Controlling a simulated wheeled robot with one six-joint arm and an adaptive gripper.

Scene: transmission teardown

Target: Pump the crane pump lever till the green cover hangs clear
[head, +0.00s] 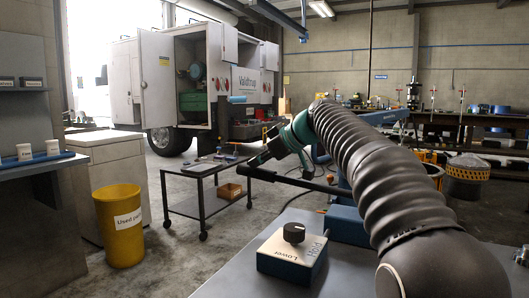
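A long dark bar, which looks like the crane pump lever (308,184), runs from the middle of the head view rightward to a blue base (347,226) beside my arm. My gripper (257,160) is at the left end of this bar, very close to it or touching. The fingers are dark and small, so I cannot tell whether they close around the bar. A green part (193,102) sits inside the open truck compartment; I cannot tell whether it is the green cover. No cover hanging from a crane is clearly visible, and my arm hides part of the right side.
A blue box with a black knob (293,233), marked Lower and Hold, sits on the grey top in front. A wheeled cart (196,205) stands behind the lever. A yellow bin (121,228) is at left, a workbench (484,122) at back right. Floor between bin and cart is clear.

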